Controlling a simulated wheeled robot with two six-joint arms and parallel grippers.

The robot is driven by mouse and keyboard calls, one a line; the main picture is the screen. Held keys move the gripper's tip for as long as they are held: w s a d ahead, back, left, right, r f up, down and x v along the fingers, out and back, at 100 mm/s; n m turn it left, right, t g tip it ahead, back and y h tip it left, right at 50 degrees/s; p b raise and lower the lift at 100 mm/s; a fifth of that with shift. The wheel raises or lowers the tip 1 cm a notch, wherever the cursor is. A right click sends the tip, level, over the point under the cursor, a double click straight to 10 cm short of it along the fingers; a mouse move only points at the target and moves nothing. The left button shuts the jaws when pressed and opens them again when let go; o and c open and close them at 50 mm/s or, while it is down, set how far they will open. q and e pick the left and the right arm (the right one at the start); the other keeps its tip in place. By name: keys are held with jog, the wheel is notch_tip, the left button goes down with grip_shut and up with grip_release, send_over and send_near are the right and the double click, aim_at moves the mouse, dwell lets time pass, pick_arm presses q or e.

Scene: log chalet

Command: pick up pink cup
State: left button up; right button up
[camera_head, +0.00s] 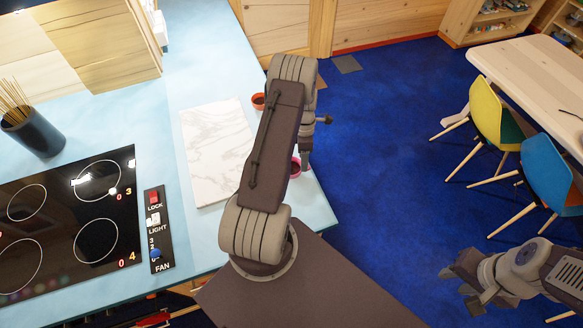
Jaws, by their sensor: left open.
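The pink cup (295,168) stands near the right edge of the light blue counter and is mostly hidden behind my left arm. Only its rim and a little of its side show. My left gripper (306,160) is beside the cup, just to its right in the picture, and is open. My arm hides part of that gripper, and I cannot tell whether it touches the cup. My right gripper (470,284) is at the lower right, over the blue floor and away from the counter. Its finger gap is not clear.
A marble board (215,150), a black cooktop (62,215) and a dark holder with sticks (36,136) occupy the counter. Chairs and a table are at right.

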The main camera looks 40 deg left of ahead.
pick_arm(q)
jog(key=f, duration=0.2)
jog(key=d+f+p, duration=0.1)
jog(key=f, duration=0.1)
jog(key=shift+s, duration=0.1)
jog(key=shift+r, duration=0.1)
grip_shut()
jog(key=shift+s+d, duration=0.15)
jog(key=shift+s, duration=0.05)
dwell(0.9)
